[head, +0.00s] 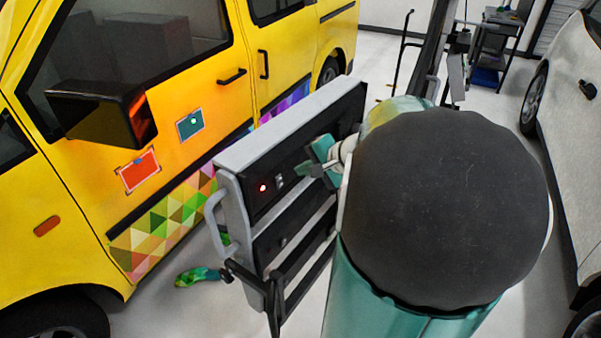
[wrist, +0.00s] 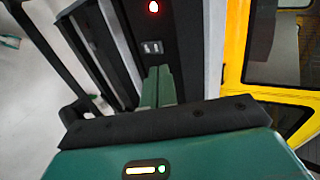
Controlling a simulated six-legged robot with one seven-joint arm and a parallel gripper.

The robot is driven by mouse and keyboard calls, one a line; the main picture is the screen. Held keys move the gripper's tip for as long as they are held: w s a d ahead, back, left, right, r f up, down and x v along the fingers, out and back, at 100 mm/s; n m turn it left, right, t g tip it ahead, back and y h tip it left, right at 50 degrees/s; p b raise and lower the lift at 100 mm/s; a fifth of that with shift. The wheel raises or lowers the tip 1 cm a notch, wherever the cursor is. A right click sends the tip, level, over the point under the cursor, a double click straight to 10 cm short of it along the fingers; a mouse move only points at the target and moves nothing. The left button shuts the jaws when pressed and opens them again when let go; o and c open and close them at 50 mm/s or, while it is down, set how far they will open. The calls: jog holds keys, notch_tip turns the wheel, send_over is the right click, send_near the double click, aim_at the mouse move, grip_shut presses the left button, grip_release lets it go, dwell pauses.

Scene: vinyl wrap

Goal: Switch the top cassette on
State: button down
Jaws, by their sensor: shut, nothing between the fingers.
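The top cassette (head: 250,205) is a black-fronted unit with a grey top on a frame beside the yellow van. Its red light (head: 263,188) is lit, and it also shows in the wrist view (wrist: 153,7). Beside the light is a small pale two-part switch (head: 280,181), seen clearly in the wrist view (wrist: 152,47). My gripper (head: 308,168) is at the cassette front, to the right of the switch. In the wrist view its teal fingers (wrist: 157,74) are together and empty, with tips just below the switch. I cannot tell whether they touch the cassette.
A lower cassette (head: 268,243) and black frame bars (head: 300,290) lie below the top one. A grey handle (head: 213,218) sticks out at its left end. The yellow van (head: 190,75) stands close behind. A white car (head: 565,130) is at the right. A colourful object (head: 197,276) lies on the floor.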

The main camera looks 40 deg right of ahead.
jog(key=s+r, duration=0.4)
jog(key=r, duration=0.2)
jog(key=shift+d+r, duration=0.3)
jog(key=shift+d, duration=0.1)
jog(key=shift+s, duration=0.1)
jog(key=s+a+f+n+g+h, duration=0.1)
jog(key=a+n, duration=0.6)
jog(key=a, duration=0.7)
jog(key=s+a+f+n+g+h, duration=0.1)
jog(key=s+a+n+g, duration=0.2)
jog(key=a, duration=1.1)
jog(key=s+n, duration=0.2)
jog(key=n, duration=0.3)
jog(key=shift+a+f+n+g, duration=0.3)
jog(key=shift+a+f, duration=0.05)
jog(key=shift+a, duration=0.05)
